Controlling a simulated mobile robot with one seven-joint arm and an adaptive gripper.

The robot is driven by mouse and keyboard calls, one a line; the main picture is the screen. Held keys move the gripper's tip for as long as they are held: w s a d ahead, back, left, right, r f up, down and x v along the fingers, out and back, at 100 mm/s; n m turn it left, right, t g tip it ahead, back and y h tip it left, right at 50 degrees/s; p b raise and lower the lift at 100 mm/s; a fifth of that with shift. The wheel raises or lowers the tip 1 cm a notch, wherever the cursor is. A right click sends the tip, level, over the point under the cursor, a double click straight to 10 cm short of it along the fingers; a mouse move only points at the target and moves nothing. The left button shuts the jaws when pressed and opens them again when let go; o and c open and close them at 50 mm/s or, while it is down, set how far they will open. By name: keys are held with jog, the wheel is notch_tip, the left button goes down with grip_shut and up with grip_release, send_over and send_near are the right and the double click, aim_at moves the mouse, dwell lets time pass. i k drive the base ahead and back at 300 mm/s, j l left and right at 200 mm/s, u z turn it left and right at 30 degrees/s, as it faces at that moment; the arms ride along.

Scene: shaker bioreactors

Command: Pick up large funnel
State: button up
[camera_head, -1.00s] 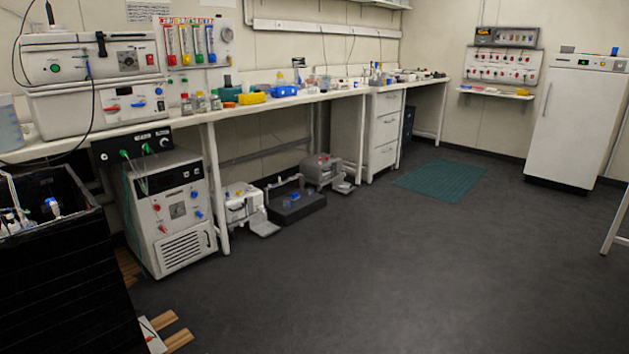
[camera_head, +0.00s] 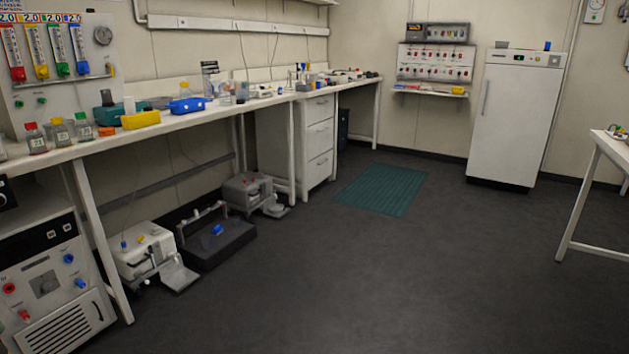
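I cannot make out a large funnel in the head view. Small lab items stand along the long white bench (camera_head: 190,122), and those at its far end are too small to tell apart. My gripper is not in view.
A white cabinet with drawers (camera_head: 320,140) stands under the bench. Pump-like devices (camera_head: 145,250) and a black tray (camera_head: 217,246) lie on the floor below it. The middle floor is clear.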

aim_at(215, 83)
jog(key=i+z, duration=0.4)
jog(key=i, duration=1)
jog(key=i+u, duration=0.25)
jog(key=i, duration=0.45)
jog(key=i+u, duration=0.25)
jog(key=i, duration=0.45)
jog(key=i+u, duration=0.15)
jog(key=i, duration=0.55)
jog(key=i+l+u, duration=0.15)
jog(key=i, duration=0.55)
jog(key=i+l+u, duration=0.25)
jog(key=i+u, duration=0.15)
jog(key=i, duration=0.15)
jog(key=i+l+u, duration=0.7)
jog(key=u, duration=0.15)
jog(key=i+l+u, duration=0.2)
jog(key=l+u, duration=0.25)
jog(key=i+l+u, duration=0.2)
jog(key=u, duration=0.2)
jog(key=l+u, duration=0.45)
jog(key=l, duration=0.15)
jog(key=i, duration=0.55)
